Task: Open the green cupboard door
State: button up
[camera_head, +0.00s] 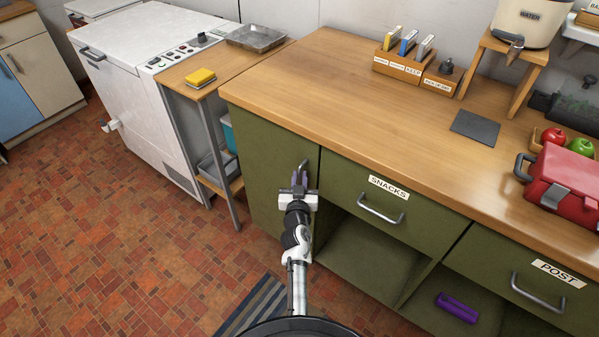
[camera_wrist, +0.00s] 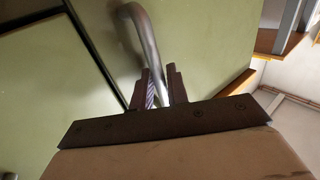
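The green cupboard door (camera_head: 262,165) is at the left end of the green counter, left of the drawer marked SNACKS. It looks closed. It also fills much of the wrist view (camera_wrist: 205,45). Its curved metal handle (camera_head: 303,165) is near the door's right edge. In the wrist view the handle (camera_wrist: 146,38) runs down between my two fingers. My gripper (camera_head: 299,183) is at the handle, in front of the door. In the wrist view my gripper (camera_wrist: 160,88) has its fingers close together on either side of the bar, shut on it. The exact contact is partly hidden.
The SNACKS drawer (camera_head: 392,203) is shut, with an open shelf below. A wooden side table (camera_head: 205,82) and a white chest appliance (camera_head: 140,75) stand to the left. A striped mat (camera_head: 255,308) lies on the floor.

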jog(key=shift+c, duration=0.4)
grip_shut()
jog(key=shift+a+f+b, duration=0.1)
jog(key=shift+b, duration=0.35)
